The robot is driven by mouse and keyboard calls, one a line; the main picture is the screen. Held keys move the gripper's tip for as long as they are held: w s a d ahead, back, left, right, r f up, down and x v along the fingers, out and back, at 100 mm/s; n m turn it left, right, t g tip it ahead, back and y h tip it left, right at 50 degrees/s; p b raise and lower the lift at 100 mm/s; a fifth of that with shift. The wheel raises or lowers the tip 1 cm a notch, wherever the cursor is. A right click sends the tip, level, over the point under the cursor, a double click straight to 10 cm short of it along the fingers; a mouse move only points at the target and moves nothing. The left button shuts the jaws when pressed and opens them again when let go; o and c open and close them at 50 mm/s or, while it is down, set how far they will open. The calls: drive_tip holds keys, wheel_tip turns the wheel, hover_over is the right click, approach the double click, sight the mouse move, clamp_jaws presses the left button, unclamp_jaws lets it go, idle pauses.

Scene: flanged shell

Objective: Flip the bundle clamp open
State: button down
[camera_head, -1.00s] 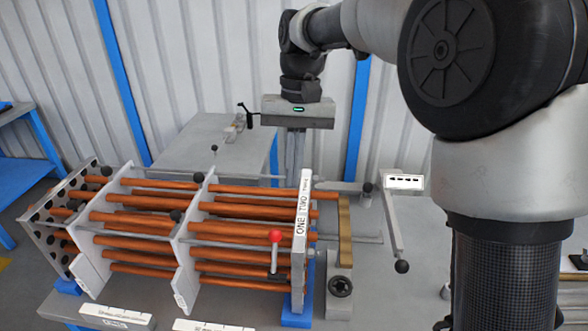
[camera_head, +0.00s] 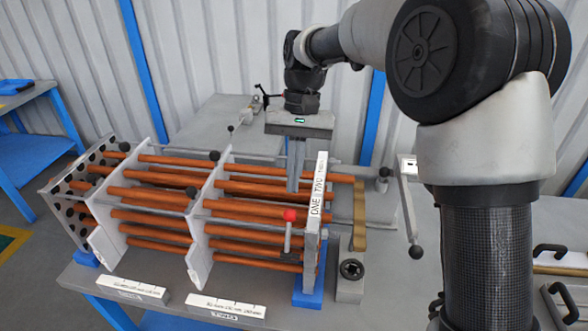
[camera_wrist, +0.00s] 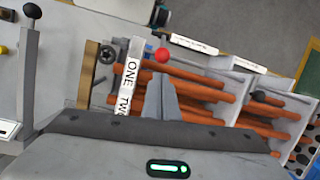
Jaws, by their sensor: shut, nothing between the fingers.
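The copper tube bundle (camera_head: 150,193) lies across the table, held through white upright plates. A lever with a red ball knob (camera_head: 289,215) stands upright at the bundle's near side, beside the end plate marked ONE and TWO (camera_head: 316,200). The red knob also shows in the wrist view (camera_wrist: 162,55). I cannot tell for sure which fitting is the bundle clamp. My gripper (camera_head: 295,186) points down behind the red knob, at the bundle's far side near the end plate. Its fingers (camera_wrist: 161,82) are shut and empty, and appear apart from the red knob.
A lever with a black ball (camera_head: 416,251) stands right of the bundle, near a brass-coloured bar (camera_head: 360,215). White labelled blocks (camera_head: 225,306) lie along the table's front edge. Black handles (camera_head: 550,250) are at the far right. A grey side table (camera_head: 215,130) stands behind.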

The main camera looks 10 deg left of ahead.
sight(288, 233)
drive_tip(key=x, duration=0.5)
drive_tip(key=shift+f, duration=0.2)
drive_tip(key=shift+s+b, duration=0.15)
drive_tip(key=shift+b, duration=0.3)
